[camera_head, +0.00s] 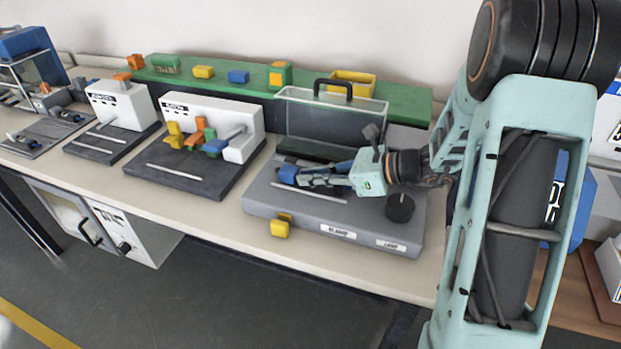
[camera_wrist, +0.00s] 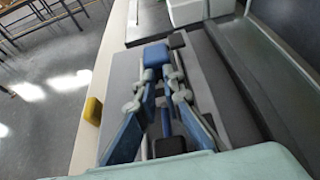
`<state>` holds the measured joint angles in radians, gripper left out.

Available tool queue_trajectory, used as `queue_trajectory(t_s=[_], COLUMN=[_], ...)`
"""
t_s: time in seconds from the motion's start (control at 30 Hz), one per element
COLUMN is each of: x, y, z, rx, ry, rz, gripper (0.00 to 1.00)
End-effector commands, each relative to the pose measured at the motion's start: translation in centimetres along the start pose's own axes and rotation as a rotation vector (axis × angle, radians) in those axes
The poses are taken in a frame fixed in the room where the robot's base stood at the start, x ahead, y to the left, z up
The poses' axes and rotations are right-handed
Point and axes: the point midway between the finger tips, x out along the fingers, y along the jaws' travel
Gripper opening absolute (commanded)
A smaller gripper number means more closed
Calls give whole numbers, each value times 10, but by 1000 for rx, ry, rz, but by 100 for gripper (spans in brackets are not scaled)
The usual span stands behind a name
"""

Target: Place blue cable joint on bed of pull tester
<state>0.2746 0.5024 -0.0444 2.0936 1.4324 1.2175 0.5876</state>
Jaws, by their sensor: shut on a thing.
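The blue cable joint (camera_head: 288,174) shows as a small blue block at the tips of my gripper (camera_head: 300,177). My gripper is shut on it, above the left part of a grey machine bed (camera_head: 262,200) with a clear cover. In the wrist view the blue cable joint (camera_wrist: 155,54) sits between the fingertips (camera_wrist: 157,72), over the grey bed (camera_wrist: 205,80). I cannot tell whether it touches the bed. No label that I can read names the pull tester.
The clear cover (camera_head: 335,112) stands behind my gripper. A black knob (camera_head: 400,207) is on the bed's right, and a yellow block (camera_head: 280,228) on its front edge. A white machine (camera_head: 200,115) with coloured parts stands to the left. A green shelf (camera_head: 215,80) runs behind.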

Motion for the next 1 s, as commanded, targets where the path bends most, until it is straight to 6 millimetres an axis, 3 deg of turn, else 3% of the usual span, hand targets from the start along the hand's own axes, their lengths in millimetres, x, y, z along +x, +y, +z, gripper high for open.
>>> queue_trajectory(t_s=[0.37, 0.4, 0.43, 0.77, 0.87, 1.0], x=[2, 2, 2, 0, -10, -37], y=[0, 0, 0, 0, -1, -1], z=[-5, -3, -3, 0, 0, 1], rx=[-1, -1, -1, -2, -1, -1], ry=[-1, 0, 0, 0, 0, 0], rz=[-1, -1, -1, -1, -4, -6], gripper=[0, 12, 15, 15, 15, 15])
